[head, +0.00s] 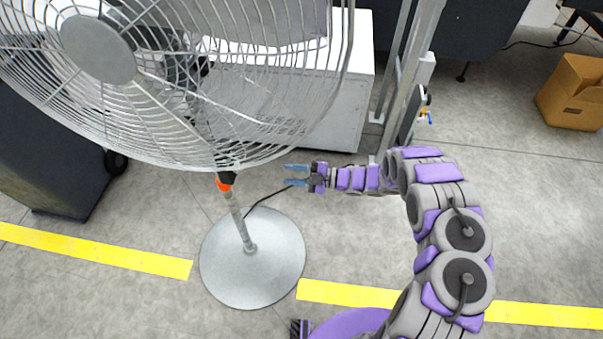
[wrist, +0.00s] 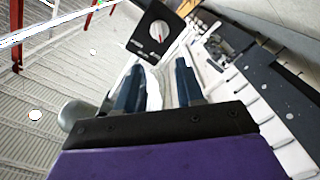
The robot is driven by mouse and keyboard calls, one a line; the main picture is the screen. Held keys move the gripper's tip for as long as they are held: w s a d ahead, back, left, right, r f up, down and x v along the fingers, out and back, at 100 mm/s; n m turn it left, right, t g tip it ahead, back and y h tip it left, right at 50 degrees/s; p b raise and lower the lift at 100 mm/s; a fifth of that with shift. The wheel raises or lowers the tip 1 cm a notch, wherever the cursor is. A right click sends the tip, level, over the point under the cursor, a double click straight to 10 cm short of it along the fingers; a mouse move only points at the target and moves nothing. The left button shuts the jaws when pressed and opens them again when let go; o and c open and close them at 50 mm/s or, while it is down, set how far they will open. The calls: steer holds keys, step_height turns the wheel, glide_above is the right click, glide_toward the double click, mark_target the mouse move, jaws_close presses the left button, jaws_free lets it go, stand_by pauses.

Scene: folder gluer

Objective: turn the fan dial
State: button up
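The fan dial (wrist: 159,38) is a pale round knob with a red mark, on a dark panel (wrist: 150,48). It shows at the top middle of the wrist view, ahead of the fingertips and apart from them. In the head view I cannot make out the dial. The fan (head: 98,50) has a large wire cage that fills the upper left of that view, on a pole with a round grey base (head: 252,275). My gripper (head: 289,175) is to the right of the pole, with its two blue fingers apart and nothing between them. It also shows in the wrist view (wrist: 156,72).
A white cabinet (head: 345,105) stands behind the fan, with a metal frame (head: 408,70) to its right. A cardboard box (head: 573,92) sits at far right. A black cable (head: 268,197) runs near the pole. The floor at right is mostly clear.

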steer(key=shift+s+d, duration=0.1)
steer(key=shift+d, duration=1.3)
